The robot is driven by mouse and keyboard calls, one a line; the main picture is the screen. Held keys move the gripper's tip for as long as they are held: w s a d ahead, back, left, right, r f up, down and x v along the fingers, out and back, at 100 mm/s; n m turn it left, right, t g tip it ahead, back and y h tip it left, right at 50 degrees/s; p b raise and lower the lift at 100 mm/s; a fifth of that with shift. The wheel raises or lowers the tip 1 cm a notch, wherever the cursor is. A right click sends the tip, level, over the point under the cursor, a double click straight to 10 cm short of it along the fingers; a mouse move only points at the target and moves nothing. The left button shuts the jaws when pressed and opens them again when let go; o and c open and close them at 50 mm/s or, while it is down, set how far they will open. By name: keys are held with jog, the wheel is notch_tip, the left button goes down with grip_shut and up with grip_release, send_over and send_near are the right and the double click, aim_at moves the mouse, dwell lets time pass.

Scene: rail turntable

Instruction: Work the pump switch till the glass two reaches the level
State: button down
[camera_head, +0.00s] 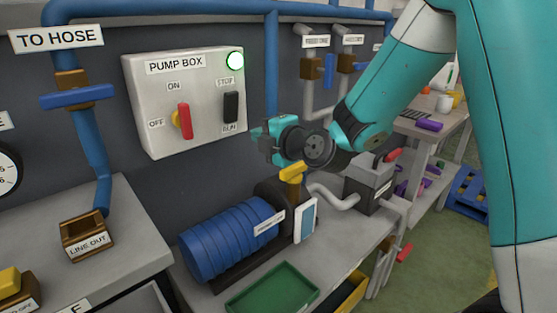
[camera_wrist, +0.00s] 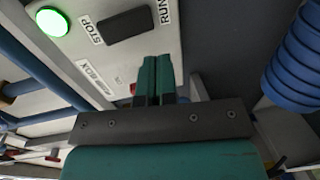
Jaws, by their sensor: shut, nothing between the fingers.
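The pump box (camera_head: 140,100) is a pale wall box with a red-handled ON/OFF switch (camera_head: 185,122), its handle upright below the ON label. To its right is a black STOP/RUN switch (camera_head: 230,107), also in the wrist view (camera_wrist: 125,26). The round lamp (camera_head: 235,61) glows green, also in the wrist view (camera_wrist: 52,21). My gripper (camera_head: 257,134) is shut and empty, just right of and below the black switch; its fingers (camera_wrist: 158,66) show together in the wrist view, apparently apart from the switch. I cannot make out a glass marked two.
Below stand a blue ribbed motor (camera_head: 228,243), a yellow-handled valve (camera_head: 292,172) and a small panel with a pale blue face (camera_head: 305,221). A green tray (camera_head: 272,291) lies in front. Blue pipes (camera_head: 271,70) run behind my gripper. A blue-handled TO HOSE valve (camera_head: 78,97) is at left.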

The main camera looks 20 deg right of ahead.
jog(key=s, duration=0.1)
jog(key=s+d+b, duration=0.1)
jog(key=s, duration=0.1)
jog(key=s+d+f+b, duration=0.1)
jog(key=shift+s, duration=0.25)
dwell(7.3)
